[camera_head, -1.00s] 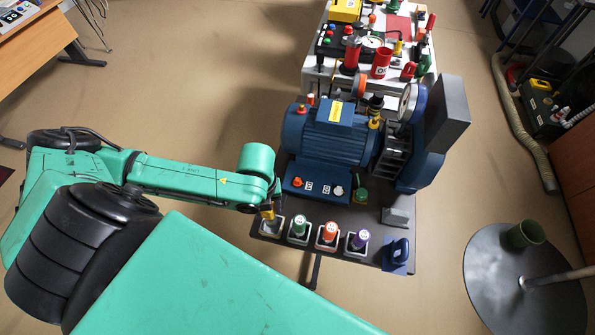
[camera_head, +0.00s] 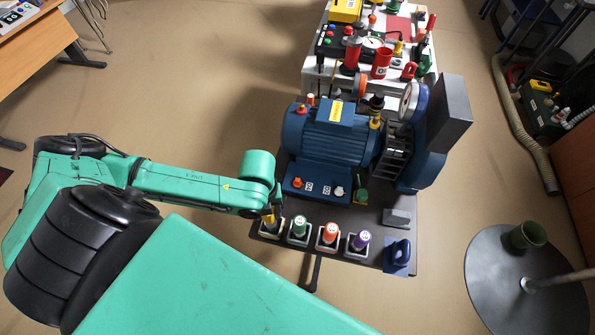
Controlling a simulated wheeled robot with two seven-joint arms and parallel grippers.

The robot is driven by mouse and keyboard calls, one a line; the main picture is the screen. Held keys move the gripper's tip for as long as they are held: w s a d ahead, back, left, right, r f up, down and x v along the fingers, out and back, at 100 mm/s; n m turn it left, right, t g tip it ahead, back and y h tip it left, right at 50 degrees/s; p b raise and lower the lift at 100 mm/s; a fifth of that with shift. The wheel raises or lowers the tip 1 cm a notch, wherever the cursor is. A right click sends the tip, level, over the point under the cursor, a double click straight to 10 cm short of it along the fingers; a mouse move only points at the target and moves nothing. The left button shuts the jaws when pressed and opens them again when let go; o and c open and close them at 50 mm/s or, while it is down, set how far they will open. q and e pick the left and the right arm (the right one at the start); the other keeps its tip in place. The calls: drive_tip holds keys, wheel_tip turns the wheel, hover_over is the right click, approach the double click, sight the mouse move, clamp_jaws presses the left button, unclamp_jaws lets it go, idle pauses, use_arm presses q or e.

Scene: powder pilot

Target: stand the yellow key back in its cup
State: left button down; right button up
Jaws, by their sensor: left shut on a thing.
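My left gripper (camera_head: 270,214) is at the leftmost cup (camera_head: 271,229) of the row on the front edge of the dark machine base. It is shut on the yellow key (camera_head: 269,221), of which only a small yellow-orange part shows below the wrist. The key is at or over the mouth of that cup; I cannot tell how deep it sits. My wrist hides the key's upper part. My right gripper is not in view.
Keys with green (camera_head: 299,226), orange (camera_head: 330,233) and purple (camera_head: 361,239) tops stand in cups to the right. A blue padlock (camera_head: 399,252) is at the corner. A blue motor (camera_head: 330,135) rises behind. A round dark table (camera_head: 500,285) stands at right.

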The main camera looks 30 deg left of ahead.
use_arm(q)
drive_tip(key=shift+f+b, duration=0.45)
drive_tip(key=shift+f, duration=0.75)
drive_tip(key=shift+c, duration=1)
unclamp_jaws()
